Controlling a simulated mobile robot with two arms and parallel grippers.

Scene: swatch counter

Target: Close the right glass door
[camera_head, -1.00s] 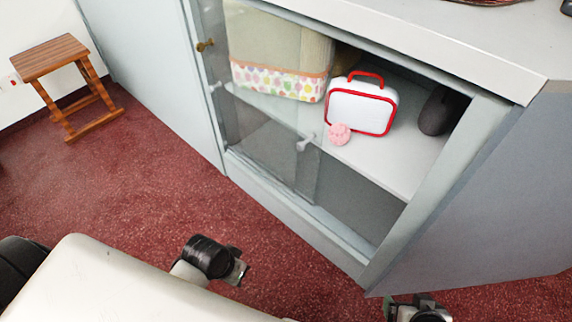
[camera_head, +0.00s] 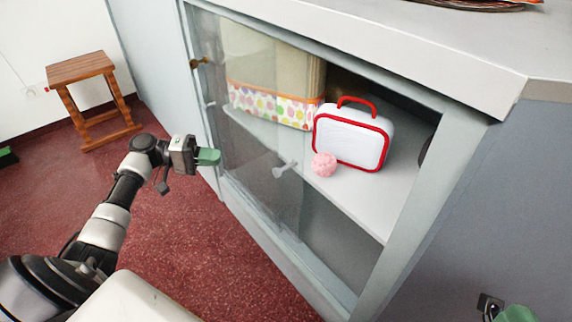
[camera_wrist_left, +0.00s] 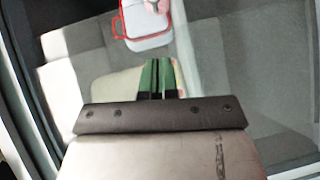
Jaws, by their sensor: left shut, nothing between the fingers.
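The right glass door (camera_head: 262,190) of the grey cabinet is slid to the left, so the right part of the front stands open. Its pale knob handle (camera_head: 284,168) sticks out near the middle of the front. My left gripper (camera_head: 208,156) has green fingertips and is at the left part of the cabinet front, left of that handle and apart from it. In the left wrist view its fingers (camera_wrist_left: 157,78) are together, with nothing between them, facing the glass. Only a green bit of my right gripper (camera_head: 515,314) shows at the bottom right edge.
On the shelf (camera_head: 375,205) are a white case with red trim (camera_head: 350,140), a pink ball (camera_head: 324,164) and a dotted box (camera_head: 270,105). A wooden stool (camera_head: 80,68) stands at the far left. Red carpet (camera_head: 190,230) lies free before the cabinet.

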